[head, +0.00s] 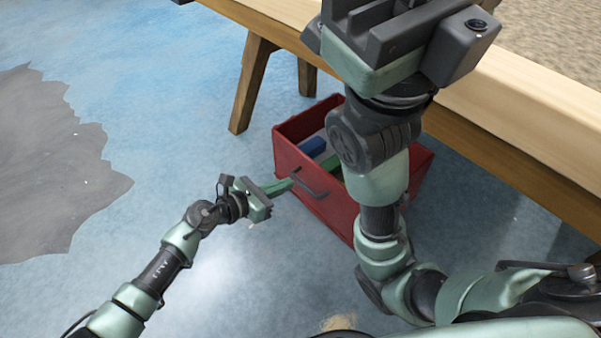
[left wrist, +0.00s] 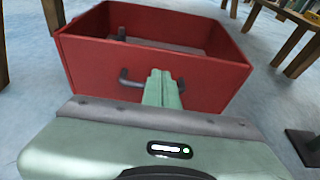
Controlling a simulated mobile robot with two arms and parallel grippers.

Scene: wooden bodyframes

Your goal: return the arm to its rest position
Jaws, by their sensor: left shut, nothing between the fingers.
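My left arm reaches in from the lower left of the head view. Its left gripper (head: 288,185) is shut and empty, with its green fingers pointing at the red box (head: 340,212) near the dark handle. In the left wrist view the shut fingers (left wrist: 162,80) stand in front of the handle on the red box's (left wrist: 210,82) near wall. I cannot tell whether they touch it. My right arm rises on the right of the head view, in front of the box. Its gripper's housing (head: 400,45) fills the top centre, and its fingertips are not clearly visible.
The red box stands on the blue floor (head: 150,80) beside a wooden table (head: 520,115) with splayed legs (head: 250,85). A blue item (head: 313,146) and a green item (head: 330,163) lie in the box. Open floor lies to the left, with a grey patch (head: 50,160).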

